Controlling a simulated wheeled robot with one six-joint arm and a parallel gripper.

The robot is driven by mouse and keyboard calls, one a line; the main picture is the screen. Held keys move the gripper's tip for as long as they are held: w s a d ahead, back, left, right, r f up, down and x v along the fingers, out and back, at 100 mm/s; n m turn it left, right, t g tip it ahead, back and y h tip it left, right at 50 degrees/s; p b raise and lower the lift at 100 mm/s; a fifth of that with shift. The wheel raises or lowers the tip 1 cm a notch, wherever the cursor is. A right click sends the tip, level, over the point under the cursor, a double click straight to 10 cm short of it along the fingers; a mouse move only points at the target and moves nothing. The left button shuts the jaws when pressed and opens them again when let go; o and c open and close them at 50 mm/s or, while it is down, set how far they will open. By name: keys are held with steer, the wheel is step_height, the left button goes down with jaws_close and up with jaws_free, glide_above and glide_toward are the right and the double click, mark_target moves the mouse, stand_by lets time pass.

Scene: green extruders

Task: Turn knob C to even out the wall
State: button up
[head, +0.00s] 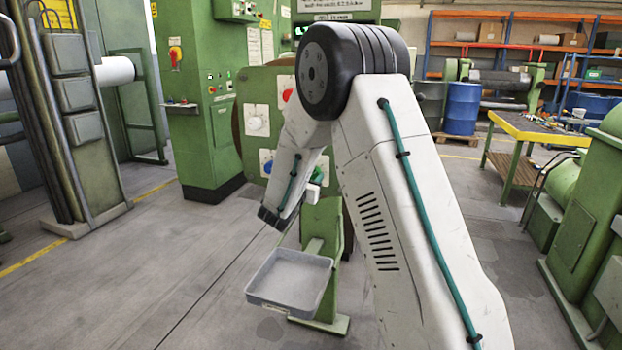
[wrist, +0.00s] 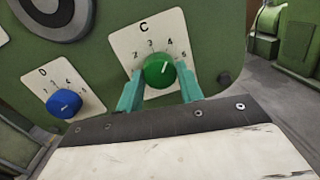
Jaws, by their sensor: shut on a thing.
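Knob C is a round green knob (wrist: 158,71) with a white pointer line, on a white plate (wrist: 124,42) lettered C with a numbered scale. Its pointer leans up and right, roughly toward the 4. My gripper (wrist: 159,76) has its two teal fingers on either side of the knob, shut on it. In the head view my arm hides most of knob C and the gripper's fingers. The blue knob D (wrist: 64,103) is on its own plate to the left in the wrist view, and it also shows in the head view (head: 268,167).
The green panel (head: 258,88) also bears a red knob (head: 287,95) and a white knob (head: 256,123). A grey tray (head: 290,305) stands out low in front of the machine. A dark round stud (wrist: 224,77) is right of knob C. Floor at left is clear.

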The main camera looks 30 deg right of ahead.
steer(key=o, duration=1)
steer(key=v, duration=0.8)
